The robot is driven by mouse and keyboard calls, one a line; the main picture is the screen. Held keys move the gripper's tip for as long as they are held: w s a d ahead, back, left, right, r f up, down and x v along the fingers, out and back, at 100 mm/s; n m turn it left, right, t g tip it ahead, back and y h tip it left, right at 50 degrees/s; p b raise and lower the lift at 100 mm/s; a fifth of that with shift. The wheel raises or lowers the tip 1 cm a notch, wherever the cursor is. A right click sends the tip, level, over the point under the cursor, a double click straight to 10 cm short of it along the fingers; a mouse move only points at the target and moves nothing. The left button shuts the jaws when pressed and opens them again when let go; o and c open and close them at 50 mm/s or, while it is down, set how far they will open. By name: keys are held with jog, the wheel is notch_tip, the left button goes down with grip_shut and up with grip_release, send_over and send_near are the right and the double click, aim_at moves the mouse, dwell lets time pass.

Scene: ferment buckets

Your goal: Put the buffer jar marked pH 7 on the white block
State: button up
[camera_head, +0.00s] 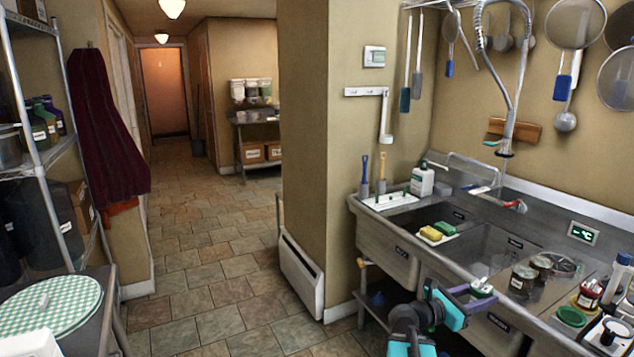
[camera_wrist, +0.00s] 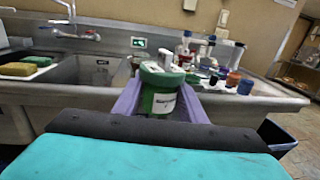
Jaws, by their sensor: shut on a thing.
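My gripper (camera_wrist: 158,98) is shut on a green jar (camera_wrist: 160,95) with a pale label, whose print is too small to read. The jar is held upright between the purple fingers, with a grey-white piece on its top. In the head view my gripper (camera_head: 478,290) is over the front of the steel sink, and only the jar's top (camera_head: 482,287) shows. A white item (camera_head: 603,340) with a black round part stands at the right edge; I cannot tell whether it is the white block.
Two lidded jars (camera_head: 522,281) stand right of the gripper. A red-topped jar (camera_head: 588,293) and a green lid (camera_head: 571,317) are farther right. Sponges (camera_head: 431,233) lie at the left basin (camera_head: 440,213). A spray hose (camera_head: 505,150) hangs over the sink. Several bottles (camera_wrist: 205,50) crowd the counter.

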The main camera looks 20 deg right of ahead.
jog(key=w+a+f+n+t+y, duration=0.1)
jog(key=w+a+n+t, duration=0.25)
jog(key=w+a, duration=0.75)
jog(key=w+a+f+n+t, duration=0.2)
jog(key=w+a+t, duration=0.2)
jog(key=w+a, duration=0.65)
jog(key=a+f+n+t+y, duration=0.2)
jog(key=a+t, duration=0.3)
jog(key=a, duration=2.7)
jog(key=shift+w+a+f+n+y+b, duration=0.15)
jog(key=shift+w+a+n+y+b, duration=0.2)
jog(key=shift+n, duration=0.2)
jog(key=shift+w+t, duration=0.15)
jog(key=shift+t, duration=0.1)
